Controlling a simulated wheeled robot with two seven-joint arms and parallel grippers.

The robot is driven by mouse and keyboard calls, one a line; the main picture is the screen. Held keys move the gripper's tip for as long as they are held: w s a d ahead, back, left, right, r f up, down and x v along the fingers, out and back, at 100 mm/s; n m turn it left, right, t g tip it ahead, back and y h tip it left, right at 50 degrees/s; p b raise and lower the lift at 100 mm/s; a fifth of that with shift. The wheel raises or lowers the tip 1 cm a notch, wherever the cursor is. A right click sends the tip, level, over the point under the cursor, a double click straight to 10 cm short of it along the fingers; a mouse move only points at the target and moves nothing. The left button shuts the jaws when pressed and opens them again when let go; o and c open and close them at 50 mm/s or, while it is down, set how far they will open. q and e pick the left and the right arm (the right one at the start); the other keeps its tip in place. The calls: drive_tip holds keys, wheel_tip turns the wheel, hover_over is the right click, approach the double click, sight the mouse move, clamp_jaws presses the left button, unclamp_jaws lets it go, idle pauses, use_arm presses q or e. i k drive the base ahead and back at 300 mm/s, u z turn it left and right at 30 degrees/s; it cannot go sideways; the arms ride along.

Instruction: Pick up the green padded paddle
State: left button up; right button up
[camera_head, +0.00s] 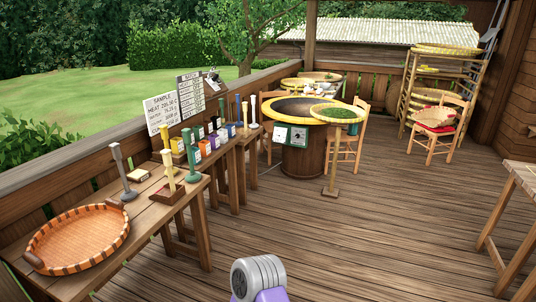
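A green upright tool (192,160), which looks like the green padded paddle, stands on the wooden side table at the left. It has a tall handle and a wider foot, and its padding is too small to make out. A yellow tool (170,172) of similar shape stands just left of it on a brown block (168,194). A grey one (122,172) stands further left.
A round woven tray (80,240) lies on the table's (150,221) near end. Coloured boxes (205,146) and sign boards (160,110) stand further back. A round pan station (303,155) and a green-topped stand (331,182) are beyond. The floor (370,230) at centre right is clear.

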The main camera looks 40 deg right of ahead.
sight(194, 176)
drive_tip(key=z, duration=1.45)
drive_tip(key=i, duration=1.7)
drive_tip(key=u, duration=0.2)
